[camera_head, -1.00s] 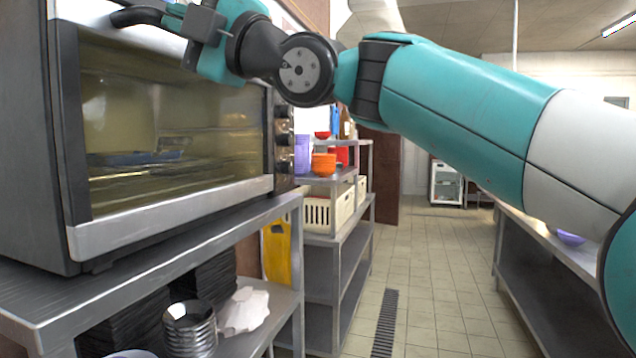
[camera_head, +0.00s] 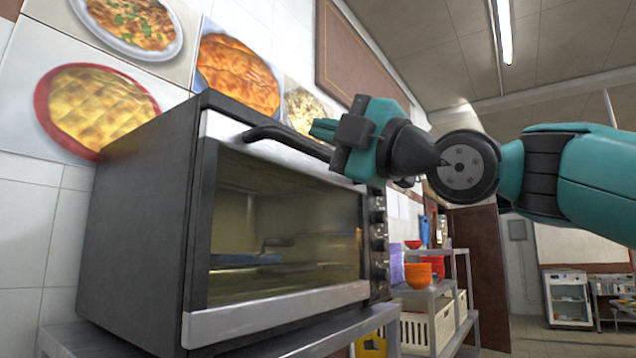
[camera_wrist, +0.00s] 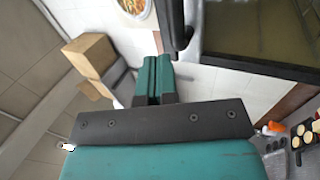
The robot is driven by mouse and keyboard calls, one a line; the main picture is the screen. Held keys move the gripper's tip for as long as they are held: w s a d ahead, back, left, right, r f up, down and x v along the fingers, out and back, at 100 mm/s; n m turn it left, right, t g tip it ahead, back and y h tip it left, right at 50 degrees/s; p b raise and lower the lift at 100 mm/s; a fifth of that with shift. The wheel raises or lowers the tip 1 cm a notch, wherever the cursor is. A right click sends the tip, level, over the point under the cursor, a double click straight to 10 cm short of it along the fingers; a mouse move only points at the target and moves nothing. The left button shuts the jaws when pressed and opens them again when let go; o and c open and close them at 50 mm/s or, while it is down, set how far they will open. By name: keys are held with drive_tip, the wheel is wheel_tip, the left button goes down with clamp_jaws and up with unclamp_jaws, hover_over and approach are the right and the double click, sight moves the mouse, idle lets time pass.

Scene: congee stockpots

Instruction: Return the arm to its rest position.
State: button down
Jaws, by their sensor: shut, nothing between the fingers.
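My gripper (camera_head: 322,130) is at the right of the oven's dark handle (camera_head: 290,138) in the head view, with my teal arm reaching in from the right. In the wrist view, its two teal fingers (camera_wrist: 153,80) lie together with nothing between them. The fingertips are close to the handle (camera_wrist: 177,22) there, and I cannot tell whether they touch it. The black and steel oven (camera_head: 270,230) has its glass door closed. A blue thing shows dimly inside it.
The oven stands on a steel table (camera_head: 330,335) against a tiled wall with food pictures (camera_head: 95,108). Beyond it, a steel shelf holds orange bowls (camera_head: 418,275) and a cream crate (camera_head: 415,330). A small white cabinet (camera_head: 568,298) stands far right. The floor between looks clear.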

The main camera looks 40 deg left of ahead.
drive_tip(key=d+r+b+v, duration=0.1)
drive_tip(key=b+v, duration=0.3)
drive_tip(key=v, duration=0.5)
drive_tip(key=shift+r, duration=0.45)
drive_tip(key=shift+w, duration=0.1)
drive_tip(key=w+d+f+m+t+h, duration=0.35)
drive_tip(key=f+m, duration=0.25)
drive_tip(key=f, duration=0.2)
drive_tip(key=w+d+f+m+t+h, duration=0.2)
drive_tip(key=d+f+m+h, duration=0.1)
drive_tip(key=d+f+m, duration=0.4)
drive_tip(key=w+d+f+m+t+h, duration=0.2)
drive_tip(key=f+m+h, duration=0.25)
drive_tip(key=f, duration=0.45)
drive_tip(key=s+d+f+m+g+h, duration=0.2)
drive_tip(key=s+d+f+m+h, duration=0.2)
drive_tip(key=s+d+f+m, duration=0.5)
drive_tip(key=s+d+f+m+g+h, duration=0.35)
drive_tip(key=s+d+f, duration=0.35)
drive_tip(key=d+f, duration=0.65)
wheel_tip(320, 180, up, 15)
drive_tip(key=s+p, duration=0.1)
drive_tip(key=p, duration=1.5)
drive_tip(key=shift+a+m+t+p, duration=0.3)
drive_tip(key=shift+a+t, duration=0.1)
drive_tip(key=shift+a, duration=0.05)
drive_tip(key=shift+s+f, duration=0.1)
